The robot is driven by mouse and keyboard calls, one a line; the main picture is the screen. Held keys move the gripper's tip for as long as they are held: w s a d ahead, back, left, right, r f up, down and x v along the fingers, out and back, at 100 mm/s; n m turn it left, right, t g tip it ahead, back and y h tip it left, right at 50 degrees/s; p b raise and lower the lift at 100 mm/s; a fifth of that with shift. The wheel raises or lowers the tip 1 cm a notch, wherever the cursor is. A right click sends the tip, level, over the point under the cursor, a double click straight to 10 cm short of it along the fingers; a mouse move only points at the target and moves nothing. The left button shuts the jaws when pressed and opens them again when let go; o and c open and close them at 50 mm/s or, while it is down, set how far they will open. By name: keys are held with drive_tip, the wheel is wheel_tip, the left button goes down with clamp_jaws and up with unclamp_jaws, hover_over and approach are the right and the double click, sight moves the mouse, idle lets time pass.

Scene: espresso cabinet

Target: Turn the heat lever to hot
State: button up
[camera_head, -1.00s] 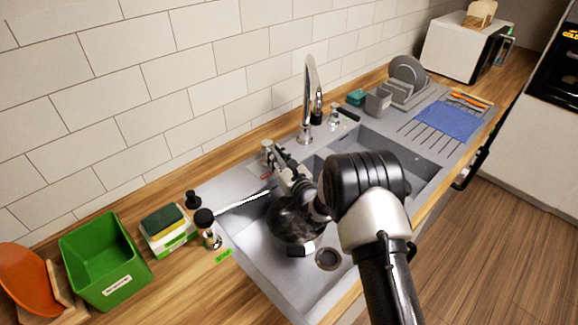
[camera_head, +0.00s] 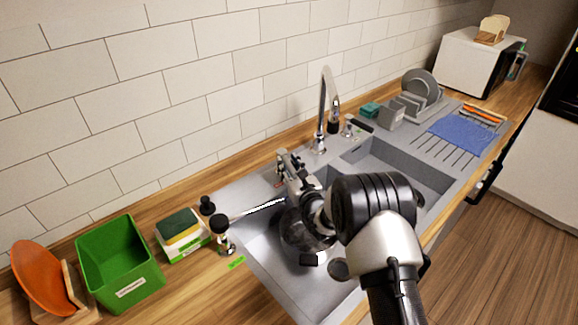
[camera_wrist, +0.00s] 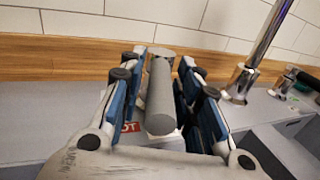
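The heat lever (camera_wrist: 160,98) is a grey cylinder that shows in the wrist view, between the two fingers of my gripper (camera_wrist: 158,82). The blue-padded fingers stand on both sides of it, with narrow gaps visible, so my gripper looks open around the lever. A red label ending in "OT" (camera_wrist: 131,127) shows beside the lever at left, partly hidden by the left finger. In the head view my gripper (camera_head: 287,160) is at the rear edge of the sink, left of the tall tap; the lever there is mostly hidden by my gripper.
The chrome tap (camera_head: 325,110) stands close to the right of my gripper. The grey sink (camera_head: 262,262) lies below my arm. A soap bottle (camera_head: 221,232), sponges (camera_head: 178,225) and a green bin (camera_head: 122,268) stand left. A dish rack (camera_head: 413,103) and blue cloth (camera_head: 462,138) lie right.

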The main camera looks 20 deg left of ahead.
drive_tip(key=shift+o, duration=0.5)
drive_tip(key=shift+s+d, duration=0.3)
drive_tip(key=v, duration=1.1)
drive_tip(key=shift+s, duration=0.1)
drive_tip(key=shift+c, duration=0.3)
